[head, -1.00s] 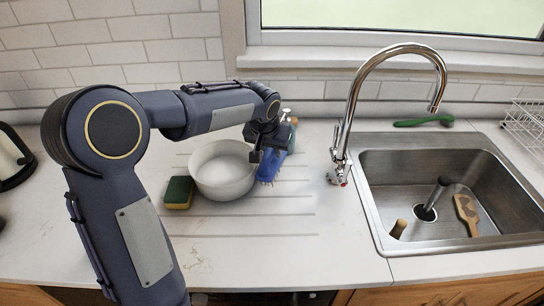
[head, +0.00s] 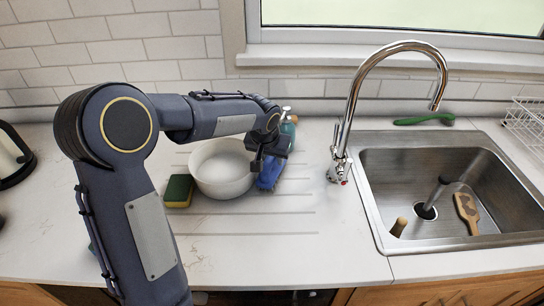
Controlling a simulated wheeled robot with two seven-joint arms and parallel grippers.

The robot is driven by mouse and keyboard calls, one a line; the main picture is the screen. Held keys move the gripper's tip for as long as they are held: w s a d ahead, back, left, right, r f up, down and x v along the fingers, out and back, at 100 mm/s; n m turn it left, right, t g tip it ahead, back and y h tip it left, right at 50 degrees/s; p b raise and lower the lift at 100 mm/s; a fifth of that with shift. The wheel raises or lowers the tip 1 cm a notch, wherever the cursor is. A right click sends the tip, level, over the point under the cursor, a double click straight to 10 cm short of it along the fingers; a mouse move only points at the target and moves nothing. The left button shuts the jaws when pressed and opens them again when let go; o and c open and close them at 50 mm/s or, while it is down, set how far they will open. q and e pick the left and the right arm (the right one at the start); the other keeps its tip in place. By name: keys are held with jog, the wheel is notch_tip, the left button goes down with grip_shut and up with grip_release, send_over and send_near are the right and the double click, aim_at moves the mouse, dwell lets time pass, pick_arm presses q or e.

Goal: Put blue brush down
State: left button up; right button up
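The blue brush (head: 269,177) is at the draining area of the counter, just right of the white bowl (head: 222,172). My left gripper (head: 268,161) reaches over the bowl from the left and is around the upper part of the brush, which hides part of it. The gripper looks shut on the brush, though the far finger is hard to see. The brush's lower end is close to the counter; I cannot tell whether it touches. My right gripper is not in view.
A yellow-green sponge (head: 178,191) lies left of the bowl. A teal soap bottle (head: 289,128) stands behind the gripper. The tap (head: 342,150) and sink (head: 375,205) are to the right. A green brush (head: 424,119) lies behind the sink. The counter in front (head: 270,250) is clear.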

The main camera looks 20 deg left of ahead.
pick_arm(q)
jog(key=v, duration=1.1)
jog(key=shift+r, duration=0.15)
jog(key=s+d+f+h, duration=0.1)
jog(key=s+f, duration=0.1)
jog(key=s, duration=0.6)
jog(key=s+d+f+h, duration=0.1)
jog(key=s+d+f, duration=0.1)
jog(key=s, duration=0.7)
jog(key=s+d+f+t+h, duration=0.1)
jog(key=s+d+f+h, duration=0.1)
jog(key=s, duration=0.7)
jog(key=shift+s+f+n, duration=0.25)
jog(key=shift+f+n, duration=0.05)
